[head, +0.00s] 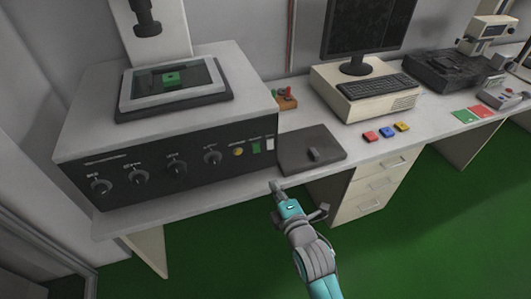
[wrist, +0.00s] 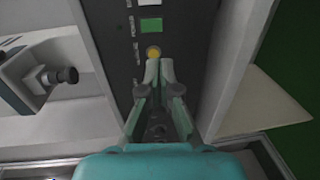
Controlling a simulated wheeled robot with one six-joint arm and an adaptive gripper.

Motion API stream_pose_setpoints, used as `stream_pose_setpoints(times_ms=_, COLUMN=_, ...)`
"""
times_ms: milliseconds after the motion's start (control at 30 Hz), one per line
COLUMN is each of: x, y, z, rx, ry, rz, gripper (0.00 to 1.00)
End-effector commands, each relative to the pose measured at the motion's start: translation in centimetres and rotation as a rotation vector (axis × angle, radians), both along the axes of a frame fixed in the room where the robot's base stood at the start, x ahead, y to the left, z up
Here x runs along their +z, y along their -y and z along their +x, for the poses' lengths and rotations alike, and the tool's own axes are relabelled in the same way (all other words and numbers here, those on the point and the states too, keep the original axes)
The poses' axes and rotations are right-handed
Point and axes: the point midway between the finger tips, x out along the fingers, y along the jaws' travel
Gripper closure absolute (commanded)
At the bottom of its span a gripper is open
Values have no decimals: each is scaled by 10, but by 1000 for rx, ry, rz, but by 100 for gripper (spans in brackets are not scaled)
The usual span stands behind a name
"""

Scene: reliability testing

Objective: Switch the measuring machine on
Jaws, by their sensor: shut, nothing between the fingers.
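The measuring machine (head: 165,135) is a large grey box at the left, with a black front panel. The panel has a row of dark knobs (head: 176,168), a round yellow button (head: 238,152), a green rectangular switch (head: 256,146) and a pale rectangular one (head: 270,143) at its right end. My gripper (head: 276,187) is shut and empty, in front of the table edge, below and right of these controls. In the wrist view, my fingertips (wrist: 160,66) point at the panel, just short of the yellow button (wrist: 153,52) in the picture. The green switch (wrist: 151,26) lies beyond it; contact cannot be told.
A dark flat plate (head: 308,155) with a small block lies right of the machine. Further right are a monitor (head: 365,25), a keyboard (head: 368,86) and coloured blocks (head: 386,132). Drawers (head: 372,190) stand below the table. The green floor (head: 430,220) in front is clear.

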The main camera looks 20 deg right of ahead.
Motion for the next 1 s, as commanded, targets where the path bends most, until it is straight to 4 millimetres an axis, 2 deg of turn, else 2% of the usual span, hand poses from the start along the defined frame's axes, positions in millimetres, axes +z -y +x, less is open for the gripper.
stream_pose_setpoints(times_ms=300, x=0, y=0, z=1, rx=0, ry=0, rz=1, gripper=100)
stream_pose_setpoints(times_ms=467, x=-1, y=0, z=13, rx=0, ry=2, rz=1, gripper=100)
stream_pose_setpoints(times_ms=1000, x=-12, y=0, z=103, rx=0, ry=2, rz=2, gripper=100)
